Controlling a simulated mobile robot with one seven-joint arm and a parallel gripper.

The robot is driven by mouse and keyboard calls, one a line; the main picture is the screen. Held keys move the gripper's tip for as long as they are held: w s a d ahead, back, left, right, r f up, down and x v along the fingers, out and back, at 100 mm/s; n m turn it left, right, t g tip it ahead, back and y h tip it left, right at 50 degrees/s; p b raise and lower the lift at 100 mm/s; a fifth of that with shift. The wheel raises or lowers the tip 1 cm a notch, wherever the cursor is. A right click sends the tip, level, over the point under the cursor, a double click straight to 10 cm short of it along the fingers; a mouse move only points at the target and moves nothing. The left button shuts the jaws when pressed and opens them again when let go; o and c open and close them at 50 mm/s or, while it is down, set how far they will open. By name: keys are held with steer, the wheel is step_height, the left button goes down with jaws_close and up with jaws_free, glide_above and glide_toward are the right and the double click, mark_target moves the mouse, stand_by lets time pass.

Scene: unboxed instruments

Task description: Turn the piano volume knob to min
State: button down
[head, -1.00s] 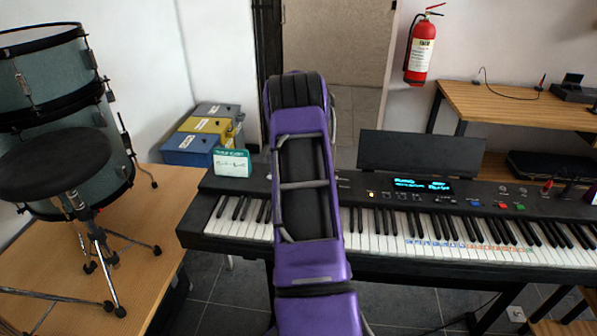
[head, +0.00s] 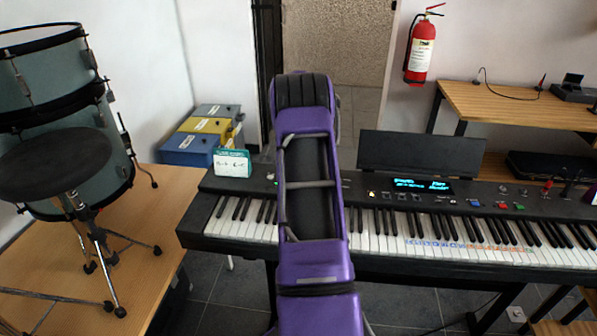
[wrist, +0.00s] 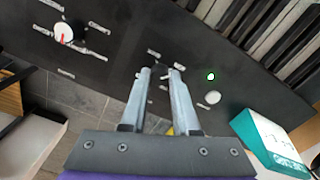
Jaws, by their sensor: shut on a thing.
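The black digital piano (head: 205,215) spans the right half of the head view, with a lit display (head: 423,185). Its dark control panel fills much of the wrist view (wrist: 110,50). My gripper (wrist: 160,72) has its two grey fingers close together over the panel, shut on a small dark knob (wrist: 163,72) that shows only in part between the tips. Small white labels surround that knob, too small to read. A white round dial with a red mark (wrist: 64,34) lies to the left in the wrist view, clear of the fingers. My arm hides the gripper in the head view.
A white button (wrist: 212,97) is right of the fingers. Drums (head: 50,80) and a stool stand left.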

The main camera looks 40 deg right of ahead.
steer(key=c, duration=0.7)
jaws_free()
steer(key=shift+o, duration=0.2)
step_height(320, 180, up, 17)
steer(key=p, duration=0.1)
steer(key=shift+r, duration=0.2)
